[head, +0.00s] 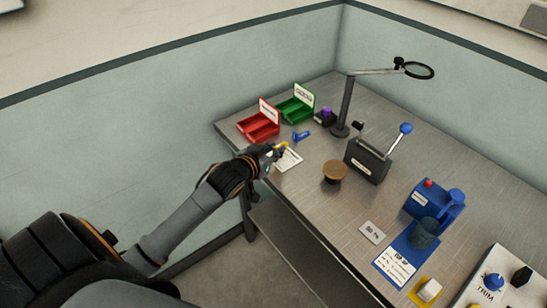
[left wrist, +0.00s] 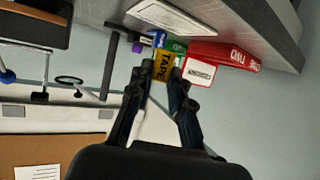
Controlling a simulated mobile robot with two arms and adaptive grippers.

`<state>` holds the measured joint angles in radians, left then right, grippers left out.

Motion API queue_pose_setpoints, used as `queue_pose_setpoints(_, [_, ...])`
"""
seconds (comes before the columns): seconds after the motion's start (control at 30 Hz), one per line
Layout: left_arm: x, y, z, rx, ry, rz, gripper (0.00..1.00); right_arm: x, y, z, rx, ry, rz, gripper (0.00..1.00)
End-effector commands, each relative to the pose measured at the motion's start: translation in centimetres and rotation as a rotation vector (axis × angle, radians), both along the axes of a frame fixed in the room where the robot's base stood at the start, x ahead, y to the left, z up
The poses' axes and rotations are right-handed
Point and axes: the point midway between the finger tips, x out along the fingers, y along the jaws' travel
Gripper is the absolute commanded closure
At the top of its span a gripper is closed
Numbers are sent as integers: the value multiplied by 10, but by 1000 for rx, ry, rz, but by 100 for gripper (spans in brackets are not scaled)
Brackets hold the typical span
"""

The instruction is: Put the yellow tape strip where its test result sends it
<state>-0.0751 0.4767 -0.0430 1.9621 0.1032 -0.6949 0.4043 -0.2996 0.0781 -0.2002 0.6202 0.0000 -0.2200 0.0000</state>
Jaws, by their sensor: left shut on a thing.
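My left gripper (head: 272,152) is over the table's left part, above a white card. It is shut on the yellow tape strip (head: 281,146). In the left wrist view the strip, marked "TAPE" (left wrist: 162,67), sits between the two fingertips (left wrist: 165,80). A red bin (head: 258,132) with a white label stands just beyond the gripper, and a green bin (head: 294,115) with a white label stands behind it to the right. The red bin (left wrist: 225,52) and part of the green bin (left wrist: 176,47) also show in the left wrist view. The bin labels are too small to read. My right gripper is out of view.
A small blue item (head: 301,136) lies near the bins. A magnifier stand (head: 342,110), a brown round block (head: 335,172), a dark box with a blue-knobbed lever (head: 367,161) and a blue device (head: 434,205) stand to the right. The white card (head: 290,161) lies flat.

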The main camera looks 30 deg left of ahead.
Motion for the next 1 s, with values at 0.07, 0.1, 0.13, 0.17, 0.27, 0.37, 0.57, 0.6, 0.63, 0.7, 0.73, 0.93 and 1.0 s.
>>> queue_pose_setpoints(0.07, [4,3,-7,0,2,1,98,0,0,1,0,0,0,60])
queue_pose_setpoints(0.1, [4,3,-13,-1,6,1,98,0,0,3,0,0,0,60])
queue_pose_setpoints(0.13, [3,2,-18,-1,5,0,98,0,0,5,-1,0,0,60])
queue_pose_setpoints(0.17, [3,2,-23,-2,6,1,98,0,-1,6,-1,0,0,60])
queue_pose_setpoints(0.27, [4,2,-33,-2,2,2,98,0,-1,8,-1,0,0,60])
queue_pose_setpoints(0.37, [4,2,-36,-1,0,0,98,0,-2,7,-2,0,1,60])
queue_pose_setpoints(0.57, [4,2,-36,0,0,0,98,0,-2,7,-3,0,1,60])
queue_pose_setpoints(0.6, [3,2,-37,0,1,0,98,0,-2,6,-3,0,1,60])
queue_pose_setpoints(0.63, [3,2,-38,0,1,0,98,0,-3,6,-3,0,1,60])
queue_pose_setpoints(0.7, [4,2,-39,0,1,0,77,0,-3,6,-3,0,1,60])
queue_pose_setpoints(0.73, [4,2,-39,0,1,0,71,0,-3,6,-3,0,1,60])
queue_pose_setpoints(0.93, [3,2,-39,0,1,0,58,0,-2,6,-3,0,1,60])
queue_pose_setpoints(1.0, [3,2,-39,0,1,0,58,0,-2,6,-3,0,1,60])
